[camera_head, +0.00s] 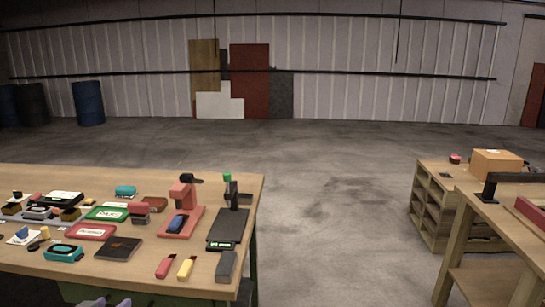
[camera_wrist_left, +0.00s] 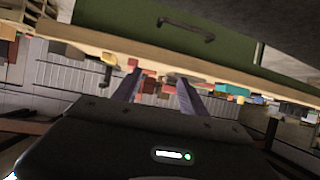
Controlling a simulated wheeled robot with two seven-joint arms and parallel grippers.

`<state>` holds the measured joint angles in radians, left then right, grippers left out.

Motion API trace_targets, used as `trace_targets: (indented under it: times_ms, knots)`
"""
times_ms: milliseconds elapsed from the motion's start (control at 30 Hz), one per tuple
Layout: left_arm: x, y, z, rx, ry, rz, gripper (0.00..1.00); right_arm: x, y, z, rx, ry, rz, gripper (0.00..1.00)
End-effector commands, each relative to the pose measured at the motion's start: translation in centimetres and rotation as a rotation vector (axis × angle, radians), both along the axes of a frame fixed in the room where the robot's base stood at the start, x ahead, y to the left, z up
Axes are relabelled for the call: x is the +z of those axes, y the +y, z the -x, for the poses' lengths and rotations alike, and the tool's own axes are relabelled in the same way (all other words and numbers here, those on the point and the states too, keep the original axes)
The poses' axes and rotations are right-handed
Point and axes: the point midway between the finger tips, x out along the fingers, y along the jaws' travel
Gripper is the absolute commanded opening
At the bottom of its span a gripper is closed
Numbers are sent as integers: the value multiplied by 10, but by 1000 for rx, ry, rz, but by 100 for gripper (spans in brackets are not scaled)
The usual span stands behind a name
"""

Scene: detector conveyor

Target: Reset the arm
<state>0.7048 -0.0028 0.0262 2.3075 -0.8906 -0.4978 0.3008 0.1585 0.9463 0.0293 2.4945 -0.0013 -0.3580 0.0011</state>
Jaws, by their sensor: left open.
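My left gripper (camera_head: 107,302) barely shows at the bottom edge of the head view, below the near edge of the wooden table (camera_head: 190,282). In the left wrist view its two dark fingers (camera_wrist_left: 158,90) stand apart with nothing between them. That view is tilted and looks towards the table's green front (camera_wrist_left: 135,25). The rest of the left arm is hidden in the head view. My right gripper shows in neither view.
The table holds a red stand (camera_head: 183,205), a black scale-like device (camera_head: 229,228), a dark flat box (camera_head: 107,248), a teal device (camera_head: 64,253) and several small items. Open floor (camera_head: 335,200) separates it from a wooden shelf (camera_head: 432,205) at right.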

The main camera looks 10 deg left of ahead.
Motion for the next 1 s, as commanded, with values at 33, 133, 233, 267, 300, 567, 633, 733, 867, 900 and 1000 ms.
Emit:
trace_targets:
  times_ms: [33,133,233,267,300,567,633,733,867,900,1000]
  knots:
    - [-15,-5,1,11,24,27,50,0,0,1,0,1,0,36]
    - [-44,-18,2,30,72,83,50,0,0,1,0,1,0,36]
    - [-76,-38,5,42,133,145,50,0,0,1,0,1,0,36]
    - [-87,-45,6,44,153,164,50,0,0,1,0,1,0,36]
    - [-101,-56,8,46,182,191,50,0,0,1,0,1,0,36]
    - [-223,-176,56,19,494,393,50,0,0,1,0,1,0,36]
    - [-254,-217,84,3,605,440,50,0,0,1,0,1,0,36]
    - [-291,-272,130,-26,765,484,50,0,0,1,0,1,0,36]
    - [-321,-325,189,-70,935,506,50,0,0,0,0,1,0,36]
    - [-327,-337,204,-90,973,504,50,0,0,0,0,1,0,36]
    - [-335,-359,230,-145,1035,489,50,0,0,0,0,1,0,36]
